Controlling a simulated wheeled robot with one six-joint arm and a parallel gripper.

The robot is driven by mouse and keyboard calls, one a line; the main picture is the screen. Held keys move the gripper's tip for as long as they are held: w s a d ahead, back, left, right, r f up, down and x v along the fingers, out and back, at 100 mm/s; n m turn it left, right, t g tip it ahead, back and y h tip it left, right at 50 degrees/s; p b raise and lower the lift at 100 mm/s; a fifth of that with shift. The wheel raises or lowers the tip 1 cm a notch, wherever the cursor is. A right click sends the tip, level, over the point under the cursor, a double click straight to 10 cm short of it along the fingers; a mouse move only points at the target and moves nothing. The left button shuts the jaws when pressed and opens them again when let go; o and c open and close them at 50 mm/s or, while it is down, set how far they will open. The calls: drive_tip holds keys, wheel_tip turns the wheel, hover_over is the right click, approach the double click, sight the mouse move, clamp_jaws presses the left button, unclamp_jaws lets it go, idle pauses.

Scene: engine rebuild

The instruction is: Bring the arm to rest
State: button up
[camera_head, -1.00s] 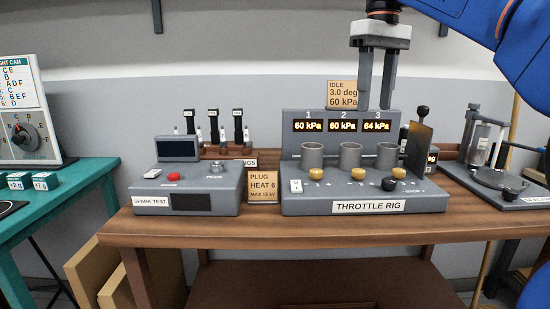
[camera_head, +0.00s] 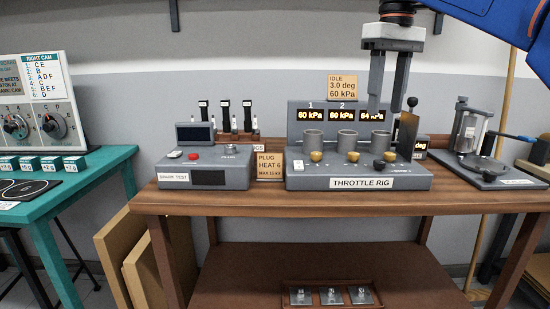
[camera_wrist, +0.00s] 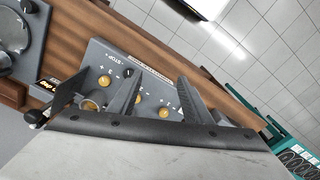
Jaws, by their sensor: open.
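My gripper (camera_head: 387,92) hangs fingers-down above the right part of the throttle rig (camera_head: 362,183) in the head view. Its two grey fingers are apart with nothing between them. In the wrist view, my gripper's fingers (camera_wrist: 155,98) are spread over the throttle rig (camera_wrist: 118,58), apart from its knobs. The rig has three grey cylinders and several yellow and black knobs. Its displays read 60, 60 and 64 kPa; a finger partly covers the third. My blue arm link crosses the upper right of the head view.
The spark test box (camera_head: 208,167) stands left of the rig on the wooden bench (camera_head: 300,200). A lever (camera_head: 409,125) rises at the rig's right end. A grey device with a clear cylinder (camera_head: 470,135) stands farther right. A teal table (camera_head: 110,160) is at left.

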drive_tip(key=s+d+f+m+t, duration=0.1)
drive_tip(key=s+f, duration=0.6)
drive_tip(key=f, duration=0.6)
drive_tip(key=s+d+f+m+t, duration=0.2)
drive_tip(key=s+f, duration=0.5)
drive_tip(key=f, duration=0.6)
drive_tip(key=s+d+f+m+t, duration=0.1)
drive_tip(key=s+d+f, duration=0.1)
drive_tip(key=s+f, duration=0.5)
wheel_tip(320, 180, down, 6)
drive_tip(key=shift+d+f+m+t, duration=0.2)
drive_tip(key=shift+d+m+t, duration=0.1)
drive_tip(key=shift+m, duration=0.1)
